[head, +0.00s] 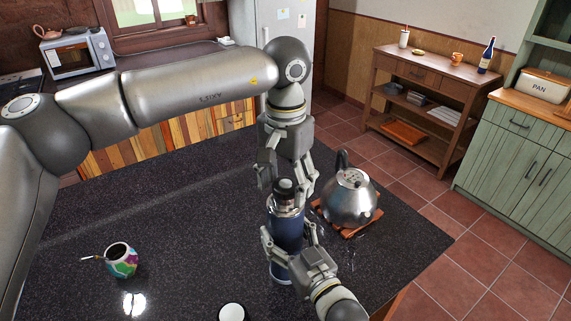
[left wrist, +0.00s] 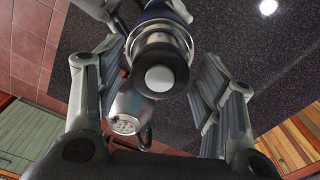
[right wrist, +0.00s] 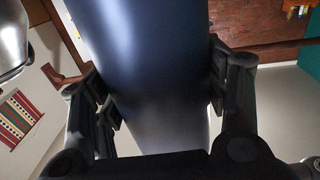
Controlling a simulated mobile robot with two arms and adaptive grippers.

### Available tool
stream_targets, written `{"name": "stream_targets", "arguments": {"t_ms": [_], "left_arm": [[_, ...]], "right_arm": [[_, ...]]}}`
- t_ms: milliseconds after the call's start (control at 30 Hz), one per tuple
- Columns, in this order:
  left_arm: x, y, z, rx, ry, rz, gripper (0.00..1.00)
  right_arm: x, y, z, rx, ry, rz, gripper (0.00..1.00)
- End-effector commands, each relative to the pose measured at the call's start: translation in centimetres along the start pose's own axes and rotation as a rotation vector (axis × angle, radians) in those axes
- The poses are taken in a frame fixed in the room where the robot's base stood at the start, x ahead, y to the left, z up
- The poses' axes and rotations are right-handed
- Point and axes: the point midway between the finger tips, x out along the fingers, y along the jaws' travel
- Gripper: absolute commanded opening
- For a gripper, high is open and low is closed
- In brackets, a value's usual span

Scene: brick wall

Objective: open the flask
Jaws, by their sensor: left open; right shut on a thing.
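The flask (head: 287,232) stands upright on the dark counter, with a dark blue body, a silver collar and a black cap (head: 285,187). In the left wrist view the cap (left wrist: 160,78) shows from above with a pale round top, on the flask. My left gripper (head: 287,185) points down from above, its open fingers on either side of the cap with gaps visible. My right gripper (head: 290,243) is shut on the flask's blue body from the front right. In the right wrist view the blue body (right wrist: 150,65) fills the space between its fingers.
A steel kettle (head: 349,198) sits on a wooden trivet (head: 352,229) just right of the flask. A colourful mate cup (head: 121,260) with a metal straw stands at the left. A white-topped round object (head: 232,312) is at the front edge. The counter between is clear.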

Motion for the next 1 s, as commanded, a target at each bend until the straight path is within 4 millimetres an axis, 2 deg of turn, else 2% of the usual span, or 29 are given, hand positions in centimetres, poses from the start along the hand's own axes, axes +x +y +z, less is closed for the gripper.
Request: {"name": "stream_targets", "arguments": {"t_ms": [167,467,800,833,1000], "left_arm": [[1.32,-0.01,0.03,0.000,0.000,0.000,0.62],[1.49,0.00,0.02,-0.001,0.000,0.000,0.60],[1.48,0.00,0.02,-0.001,0.000,0.000,0.17],[1.47,0.00,0.02,-0.001,0.000,0.000,0.14],[1.48,0.00,0.02,-0.061,0.000,0.000,0.13]], "right_arm": [[0.00,0.00,0.04,0.000,-0.001,0.000,0.01],[0.00,0.00,0.05,0.000,-0.001,0.000,0.01],[0.00,0.00,0.04,0.000,-0.001,0.000,0.01],[-0.01,0.00,0.05,0.000,-0.001,0.000,0.01],[-0.01,0.00,0.05,0.000,-0.001,0.000,0.01]]}}
